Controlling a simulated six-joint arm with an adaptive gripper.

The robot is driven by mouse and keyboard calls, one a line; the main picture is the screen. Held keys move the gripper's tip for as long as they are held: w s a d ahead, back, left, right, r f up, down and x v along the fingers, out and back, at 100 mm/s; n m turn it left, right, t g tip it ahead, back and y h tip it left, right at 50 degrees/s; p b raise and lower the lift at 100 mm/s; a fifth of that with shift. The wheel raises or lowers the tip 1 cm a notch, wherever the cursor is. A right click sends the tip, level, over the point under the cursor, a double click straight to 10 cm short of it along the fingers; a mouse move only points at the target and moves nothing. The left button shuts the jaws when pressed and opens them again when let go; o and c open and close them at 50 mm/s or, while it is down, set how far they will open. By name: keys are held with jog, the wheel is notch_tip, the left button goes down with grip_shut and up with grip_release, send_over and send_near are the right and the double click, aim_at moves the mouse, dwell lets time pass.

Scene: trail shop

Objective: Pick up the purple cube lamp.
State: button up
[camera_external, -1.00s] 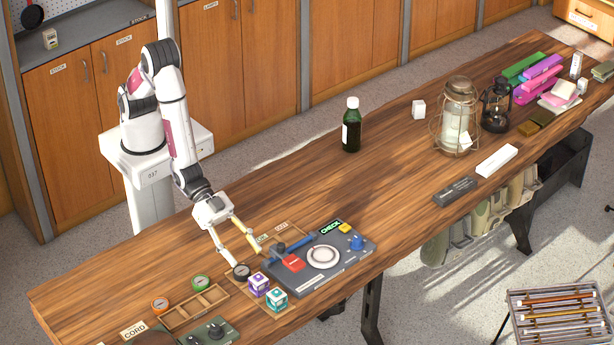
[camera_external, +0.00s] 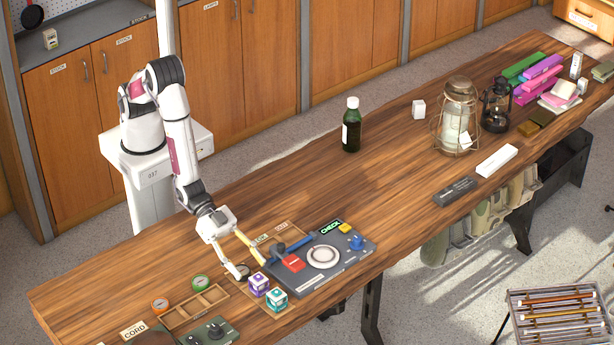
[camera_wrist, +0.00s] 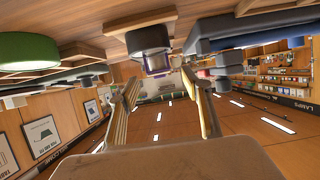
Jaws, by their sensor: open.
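The purple cube lamp (camera_external: 259,284) stands on a wooden tray on the bench, beside a teal cube lamp (camera_external: 277,299). My gripper (camera_external: 251,270) is low over the bench, just behind the purple cube, with its two fingers spread and nothing held. In the wrist view my gripper (camera_wrist: 160,79) shows its fingers apart. A small pale and purple cube face (camera_wrist: 157,65) shows between and beyond the fingertips, partly hidden behind a dark round object (camera_wrist: 148,39). I cannot tell from these views whether a finger touches anything.
A grey control panel (camera_external: 338,272) lies right of the cubes. A slotted wooden tray (camera_external: 193,309), a green round item (camera_external: 201,283) and an orange one (camera_external: 160,305) lie left. A dark bottle (camera_external: 351,130) stands farther back.

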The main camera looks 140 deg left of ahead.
aim_at(259, 280)
jog(key=shift+w+f, duration=0.25)
jog(key=shift+w, duration=0.3)
jog(key=shift+w, duration=0.1)
jog(key=shift+f+x, duration=0.15)
jog(key=shift+x, duration=0.55)
jog(key=shift+f+x, duration=0.15)
jog(key=shift+x, duration=1.55)
jog(key=shift+d, duration=0.1)
jog(key=c, duration=1.3)
